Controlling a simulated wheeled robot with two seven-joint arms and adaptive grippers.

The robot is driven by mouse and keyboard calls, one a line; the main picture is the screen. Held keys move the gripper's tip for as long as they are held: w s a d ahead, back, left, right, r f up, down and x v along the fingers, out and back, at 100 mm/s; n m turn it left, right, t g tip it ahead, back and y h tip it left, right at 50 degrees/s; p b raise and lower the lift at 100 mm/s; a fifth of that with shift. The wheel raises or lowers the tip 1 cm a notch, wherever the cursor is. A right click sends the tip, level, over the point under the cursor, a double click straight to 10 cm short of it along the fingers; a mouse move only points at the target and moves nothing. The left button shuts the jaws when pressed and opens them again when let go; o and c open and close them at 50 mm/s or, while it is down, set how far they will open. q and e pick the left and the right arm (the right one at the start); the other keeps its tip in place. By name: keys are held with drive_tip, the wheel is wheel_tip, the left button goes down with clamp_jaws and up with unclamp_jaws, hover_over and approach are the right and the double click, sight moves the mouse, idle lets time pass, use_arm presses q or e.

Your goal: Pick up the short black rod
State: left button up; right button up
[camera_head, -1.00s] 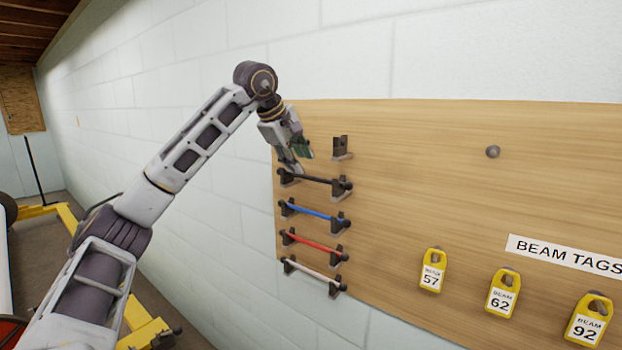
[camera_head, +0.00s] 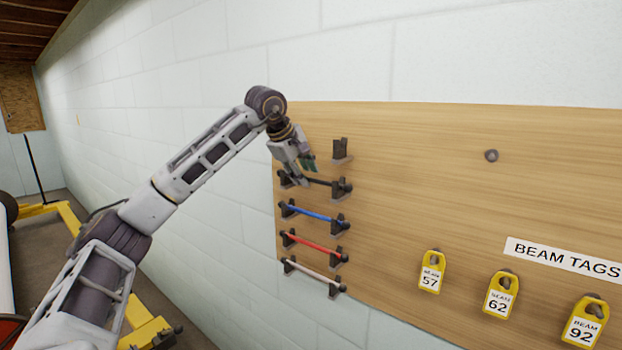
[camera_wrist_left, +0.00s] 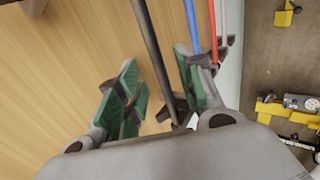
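The short black rod (camera_head: 321,182) rests in the upper occupied pair of dark brackets on the wooden board. In the left wrist view the black rod (camera_wrist_left: 150,40) runs between my left gripper's green-padded fingers. My left gripper (camera_head: 303,175) is at the rod's left part, close to the left bracket. The left wrist view shows the gripper (camera_wrist_left: 160,85) open, with gaps visible between its pads and the rod. The rod's left end is partly hidden by the gripper in the head view. My right gripper is not in view.
Blue (camera_head: 312,212), red (camera_head: 314,243) and white (camera_head: 312,269) rods sit in brackets below. An empty bracket (camera_head: 341,151) stands above. Yellow beam tags (camera_head: 431,272) hang on the wooden board (camera_head: 430,160) at the right. Yellow equipment (camera_head: 146,333) is at lower left.

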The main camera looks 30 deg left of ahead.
use_arm(q)
drive_tip(key=shift+w+f, duration=0.4)
drive_tip(key=shift+f, duration=0.15)
drive_tip(key=shift+c, duration=0.3)
clamp_jaws()
